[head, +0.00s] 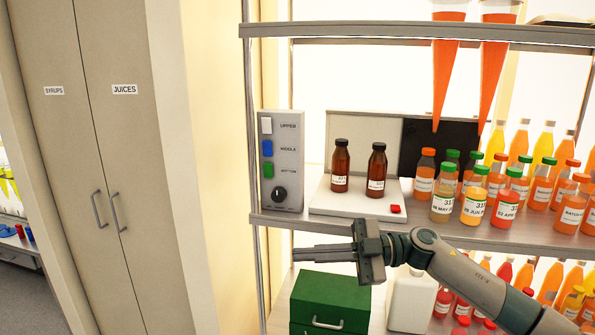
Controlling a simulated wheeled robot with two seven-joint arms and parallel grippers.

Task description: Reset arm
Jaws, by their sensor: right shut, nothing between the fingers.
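My right gripper (307,252) is in the head view at the lower middle, its arm coming in from the lower right. Its fingers point left and are shut with nothing between them. It hangs in front of the shelf, just below the edge of the middle board (300,221), and touches no bottle that I can see. My left gripper is not in view.
Two brown bottles (340,167) stand on a white tray (330,203) beside a grey control box (282,160). Several juice bottles (474,205) crowd the shelf's right. A green drawer box (328,300) and white jug (411,301) sit below. Tall cupboards (85,150) stand left.

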